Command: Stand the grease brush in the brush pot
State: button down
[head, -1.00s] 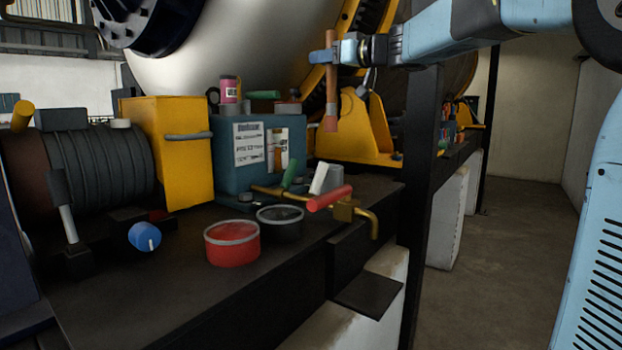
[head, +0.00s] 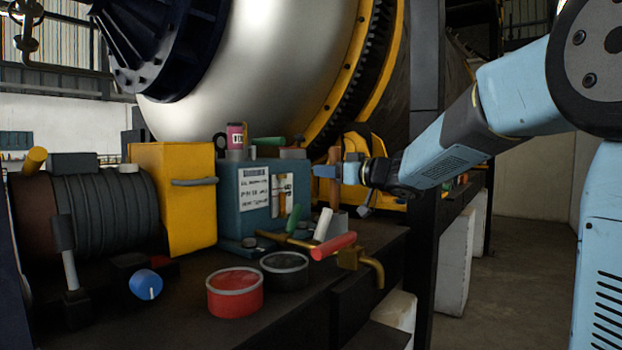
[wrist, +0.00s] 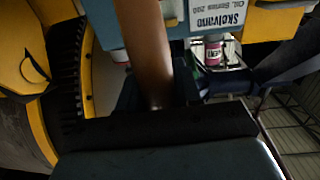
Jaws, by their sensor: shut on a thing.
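My gripper (head: 330,171) is shut on the grease brush (head: 334,192), a brown handle held upright, with its lower end down. In the wrist view the brown handle (wrist: 146,45) rises out of the grip. The grey brush pot (head: 339,226) stands on the bench behind the white and red handles. The brush's lower end is at the pot's mouth in the head view; I cannot tell whether it is inside, above or behind the rim.
A teal box (head: 228,195) with papers stands left of the pot. A red-handled brass valve (head: 333,246) lies in front. A red tin (head: 235,292) and a black tin (head: 286,270) sit nearer. The bench front between them and the edge is mostly bare.

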jog(key=shift+f, duration=0.8)
jog(key=c, duration=0.8)
grip_release()
jog(key=shift+o, duration=0.2)
